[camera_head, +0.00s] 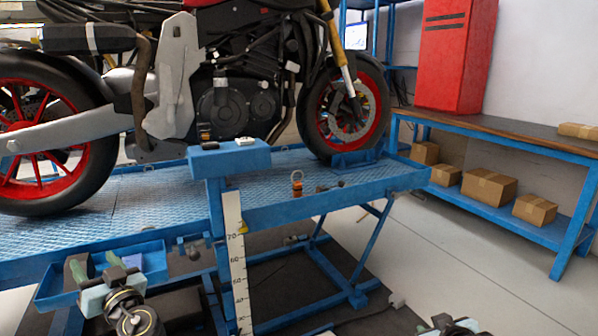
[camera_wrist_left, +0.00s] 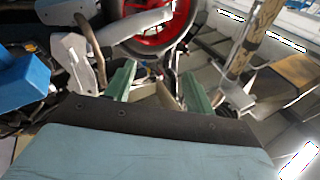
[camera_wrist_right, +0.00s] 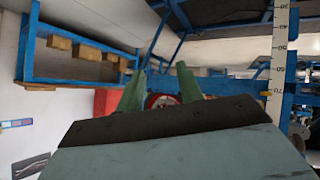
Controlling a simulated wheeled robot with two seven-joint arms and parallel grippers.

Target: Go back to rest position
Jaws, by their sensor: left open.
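My left gripper (camera_head: 97,264) is at the lower left of the head view, over the blue tray at the lift's near side. Its green fingers are apart with nothing between them, as the left wrist view also shows (camera_wrist_left: 158,72). In the right wrist view my right gripper (camera_wrist_right: 162,74) has its green fingers apart and nothing held between them. In the head view only a piece of my right arm shows at the bottom edge, right of centre; its fingers cannot be made out there.
A motorcycle (camera_head: 230,100) stands on the blue lift table (camera_head: 160,190). A blue tray (camera_head: 50,288), a small blue shelf (camera_head: 230,160) and a measuring scale (camera_head: 236,265) are near. A workbench (camera_head: 520,135) with boxes stands right. The floor (camera_head: 480,265) at right is clear.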

